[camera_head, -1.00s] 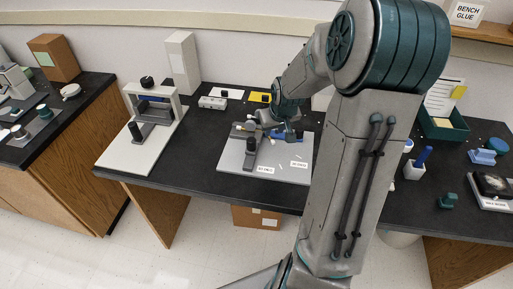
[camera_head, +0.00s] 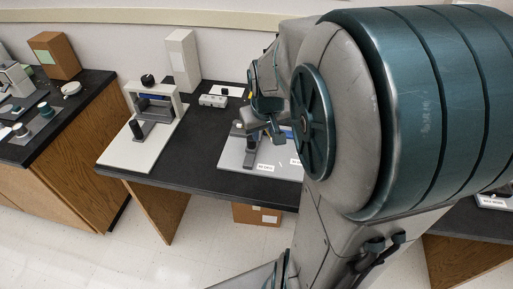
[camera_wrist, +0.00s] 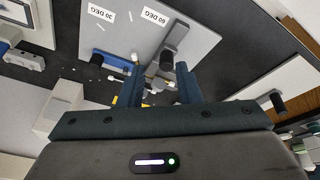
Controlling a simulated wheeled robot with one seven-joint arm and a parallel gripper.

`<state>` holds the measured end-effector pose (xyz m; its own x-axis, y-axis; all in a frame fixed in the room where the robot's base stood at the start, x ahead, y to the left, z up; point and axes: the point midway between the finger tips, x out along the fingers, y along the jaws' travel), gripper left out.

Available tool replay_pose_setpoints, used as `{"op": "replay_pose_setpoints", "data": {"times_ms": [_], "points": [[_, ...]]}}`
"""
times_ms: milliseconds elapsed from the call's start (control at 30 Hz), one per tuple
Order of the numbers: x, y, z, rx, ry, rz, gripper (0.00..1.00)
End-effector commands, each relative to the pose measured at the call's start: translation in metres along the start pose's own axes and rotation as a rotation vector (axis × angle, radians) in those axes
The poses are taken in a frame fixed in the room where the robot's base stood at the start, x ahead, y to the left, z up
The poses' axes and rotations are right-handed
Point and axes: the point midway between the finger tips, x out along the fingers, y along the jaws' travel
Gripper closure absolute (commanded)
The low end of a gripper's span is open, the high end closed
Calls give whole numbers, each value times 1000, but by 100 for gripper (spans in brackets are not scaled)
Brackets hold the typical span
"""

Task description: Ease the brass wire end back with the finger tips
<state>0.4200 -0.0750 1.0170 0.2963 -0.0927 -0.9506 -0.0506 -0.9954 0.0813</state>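My gripper (camera_wrist: 160,73) is open in the wrist view, its two dark blue fingers apart with no object clearly held between them. Beyond the tips is a grey board (camera_wrist: 185,38) with labels reading 60 DEG and 30 DEG. A dark round knob (camera_wrist: 167,60) on a grey fixture stands near the fingertips. A blue block (camera_wrist: 100,54) with a thin rod lies to its left. The brass wire end is too small to tell. In the head view, my gripper (camera_head: 264,122) is above the grey board (camera_head: 231,160), and my arm hides the board's right part.
A white stand with a black knob (camera_head: 147,81) is left of the board on the black bench (camera_head: 190,150). A white box (camera_head: 183,60) and a small white device (camera_head: 213,101) stand behind. Bare bench lies between stand and board. My arm hides much of the right side.

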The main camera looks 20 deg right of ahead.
Motion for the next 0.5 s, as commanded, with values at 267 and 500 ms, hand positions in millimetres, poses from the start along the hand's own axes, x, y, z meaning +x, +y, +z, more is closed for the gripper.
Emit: {"op": "replay_pose_setpoints", "data": {"times_ms": [267, 500], "points": [[-22, -23, 27, -14, -13, 1, 69], [-37, -36, 48, -14, -21, -9, 69]]}}
